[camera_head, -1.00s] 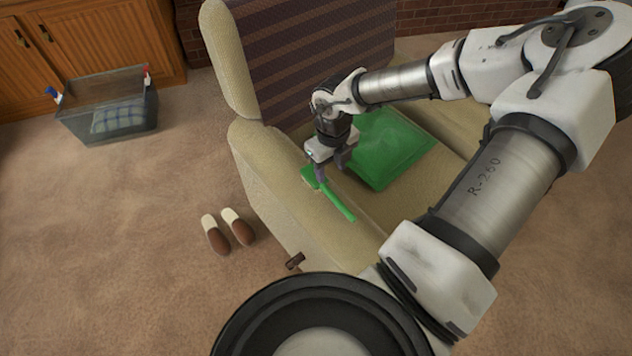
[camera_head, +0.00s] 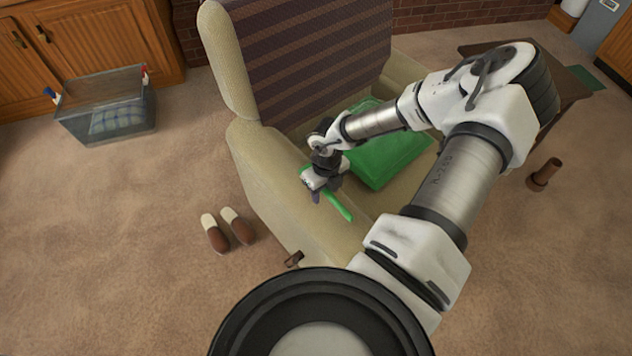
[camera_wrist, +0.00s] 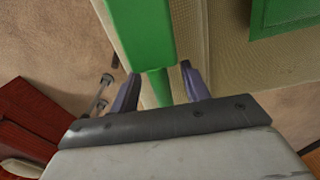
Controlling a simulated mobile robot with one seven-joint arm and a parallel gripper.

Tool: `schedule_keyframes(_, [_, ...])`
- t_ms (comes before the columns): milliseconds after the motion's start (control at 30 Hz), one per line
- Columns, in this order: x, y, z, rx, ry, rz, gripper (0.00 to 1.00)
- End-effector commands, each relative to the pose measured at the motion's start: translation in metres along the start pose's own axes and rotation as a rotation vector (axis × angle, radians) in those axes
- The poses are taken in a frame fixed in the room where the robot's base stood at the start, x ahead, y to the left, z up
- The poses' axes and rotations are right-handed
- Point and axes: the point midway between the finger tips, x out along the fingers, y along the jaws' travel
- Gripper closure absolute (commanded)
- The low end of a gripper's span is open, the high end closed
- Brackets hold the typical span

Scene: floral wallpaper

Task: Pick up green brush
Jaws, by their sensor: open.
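The green brush (camera_head: 338,208) lies on the left armrest of the beige armchair (camera_head: 262,185). In the head view its handle runs toward the lower right, and my gripper (camera_head: 318,196) hides much of its middle and head. In the wrist view the wide part of the brush (camera_wrist: 142,32) is at the top, and its narrow handle runs down between the two purple fingers of my gripper (camera_wrist: 157,88). The fingers are open, one on each side of the handle, with gaps beside it. The handle's end is hidden behind the gripper body.
A green cushion (camera_head: 388,150) lies on the chair seat, right of my gripper. A pair of slippers (camera_head: 228,230) and a clear bin (camera_head: 108,108) stand on the carpet at left. A dark table (camera_head: 560,85) and a brown cylinder (camera_head: 544,174) are at right.

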Motion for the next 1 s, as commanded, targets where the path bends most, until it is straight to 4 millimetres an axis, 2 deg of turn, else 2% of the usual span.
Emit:
schedule_keyframes(67, [0.0,0.0,0.0,0.0,0.0,0.0,0.56])
schedule_keyframes(400, [-0.001,0.0,0.0,0.0,0.0,0.0,1.0])
schedule_keyframes(767, [-0.004,0.0,0.0,0.001,-0.001,0.0,1.0])
schedule_keyframes(867, [-0.01,-0.001,0.0,0.002,-0.002,-0.001,1.0])
schedule_keyframes(1000, [-0.03,-0.001,0.0,0.001,-0.001,-0.003,1.0])
